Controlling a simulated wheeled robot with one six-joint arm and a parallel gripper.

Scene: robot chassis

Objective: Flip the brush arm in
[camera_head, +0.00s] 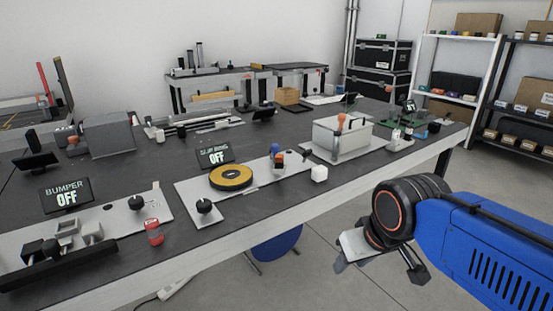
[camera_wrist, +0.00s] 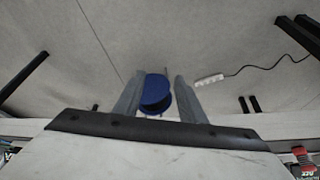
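The yellow-and-black disc (camera_head: 231,177) lies on a pale plate (camera_head: 200,190) on the dark bench, in front of a small display (camera_head: 215,155) that reads OFF. A thin light bar lies beside the disc's right front edge; I cannot tell for sure whether it is the brush arm. A black knob (camera_head: 204,206) stands on the plate's front left part. My gripper (camera_head: 350,255) is off the bench's front edge, to the right of the disc and apart from it. In the wrist view my gripper (camera_wrist: 159,80) has its two fingers spread with nothing between them.
A red cylinder (camera_head: 154,232) and the BUMPER display (camera_head: 66,193) are at left. A light bin (camera_head: 342,139) stands right. A blue stool (camera_head: 277,246) is below.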

